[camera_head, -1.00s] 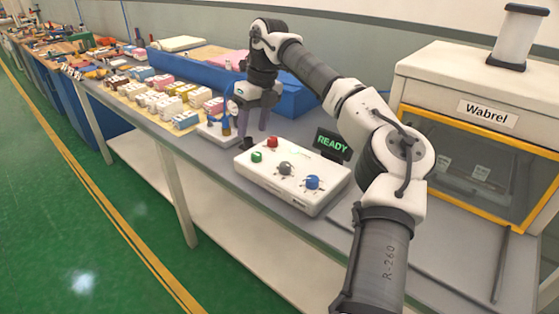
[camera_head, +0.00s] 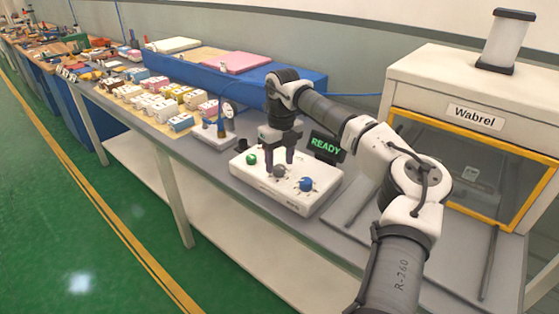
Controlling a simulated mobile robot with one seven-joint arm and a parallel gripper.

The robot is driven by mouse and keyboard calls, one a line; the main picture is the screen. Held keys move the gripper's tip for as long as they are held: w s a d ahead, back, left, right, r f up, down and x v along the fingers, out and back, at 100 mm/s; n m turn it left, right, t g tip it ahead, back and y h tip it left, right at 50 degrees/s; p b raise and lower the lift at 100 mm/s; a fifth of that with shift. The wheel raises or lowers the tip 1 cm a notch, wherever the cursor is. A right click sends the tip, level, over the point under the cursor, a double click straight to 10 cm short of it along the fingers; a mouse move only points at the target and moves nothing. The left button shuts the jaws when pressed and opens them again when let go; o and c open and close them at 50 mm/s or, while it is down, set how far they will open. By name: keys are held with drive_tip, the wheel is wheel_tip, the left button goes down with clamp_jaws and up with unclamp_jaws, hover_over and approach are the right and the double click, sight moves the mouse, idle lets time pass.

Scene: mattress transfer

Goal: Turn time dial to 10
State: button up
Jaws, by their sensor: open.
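A white control box (camera_head: 290,195) stands on the grey bench. On its top are a green button (camera_head: 251,159), a grey dial (camera_head: 279,171) and a blue dial (camera_head: 306,184). The red button is hidden behind my gripper. The marks around the dials are too small to read, so I cannot tell which is the time dial or where it points. My gripper (camera_head: 279,159) points down over the box, open, with its fingers just behind the grey dial. I cannot tell whether they touch anything.
A display reading "READY" (camera_head: 326,146) stands behind the box. A white machine labelled "Wabrel" (camera_head: 450,90) with a yellow-framed window is at the right.

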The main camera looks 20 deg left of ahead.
drive_tip(key=shift+f, duration=0.6)
drive_tip(key=c, duration=1)
drive_tip(key=shift+o, duration=0.2)
drive_tip(key=shift+m, duration=0.3)
drive_tip(key=m, duration=0.5)
drive_tip(key=shift+b, duration=0.4)
drive_tip(key=m+b, duration=0.1)
drive_tip(key=m, duration=0.5)
drive_tip(key=shift+r, duration=0.1)
